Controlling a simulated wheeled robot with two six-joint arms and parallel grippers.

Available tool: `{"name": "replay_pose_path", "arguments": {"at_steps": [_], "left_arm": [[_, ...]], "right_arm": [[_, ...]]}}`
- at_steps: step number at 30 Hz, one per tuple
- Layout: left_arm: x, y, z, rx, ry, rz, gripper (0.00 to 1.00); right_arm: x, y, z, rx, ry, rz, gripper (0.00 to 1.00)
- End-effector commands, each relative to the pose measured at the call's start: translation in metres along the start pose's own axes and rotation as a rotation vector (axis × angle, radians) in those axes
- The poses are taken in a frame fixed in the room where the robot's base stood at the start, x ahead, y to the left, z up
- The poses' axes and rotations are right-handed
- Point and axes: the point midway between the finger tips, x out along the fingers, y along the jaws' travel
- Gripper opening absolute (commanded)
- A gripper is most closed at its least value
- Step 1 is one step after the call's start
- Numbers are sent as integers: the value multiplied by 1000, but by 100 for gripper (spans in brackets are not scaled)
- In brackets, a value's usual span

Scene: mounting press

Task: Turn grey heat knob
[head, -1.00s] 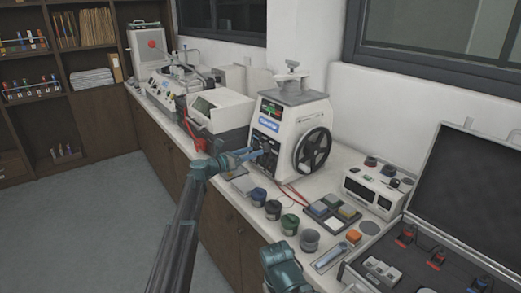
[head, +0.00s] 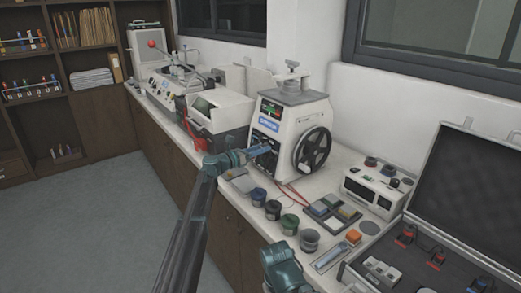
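The grey heat knob cannot be made out; the fingers cover that part of the panel. The gripper is too small to tell open from shut, or whether it touches a knob. My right arm (head: 284,268) shows at the bottom, its fingertips not visible.
Several small dark cups (head: 273,209) stand in a row in front of the press. A tray of coloured blocks (head: 333,211) and a white box device (head: 372,190) are to the right. An open black case (head: 440,235) fills the far right. A white-topped machine (head: 222,110) stands left of the press.

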Motion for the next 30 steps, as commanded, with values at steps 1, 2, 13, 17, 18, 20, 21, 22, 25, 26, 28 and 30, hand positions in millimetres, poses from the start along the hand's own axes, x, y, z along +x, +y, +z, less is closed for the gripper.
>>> {"name": "replay_pose_path", "arguments": {"at_steps": [1,2,13,17,18,20,21,22,25,26,28,30], "left_arm": [[0,0,0,0,0,0,18],[0,0,0,0,0,0,13],[0,0,0,24,0,-4,0],[0,1,0,78,1,-14,0],[0,1,0,101,1,-18,0],[0,1,0,143,1,-26,0],[0,1,1,175,1,-32,0],[0,1,1,199,1,-37,0],[0,1,1,290,1,-54,0],[0,1,1,318,1,-59,0],[0,1,1,384,1,-71,0],[0,1,1,449,0,-84,0]], "right_arm": [[0,0,0,0,0,0,50],[0,0,0,0,0,0,50],[0,0,0,0,0,0,50],[0,0,0,0,0,0,50],[0,0,0,0,0,0,50],[0,0,0,0,0,0,50],[0,0,0,0,0,0,50],[0,0,0,0,0,0,50],[0,0,0,0,0,0,50],[0,0,0,0,0,0,50],[-1,0,0,0,0,0,50],[-2,0,0,0,0,0,50]]}}
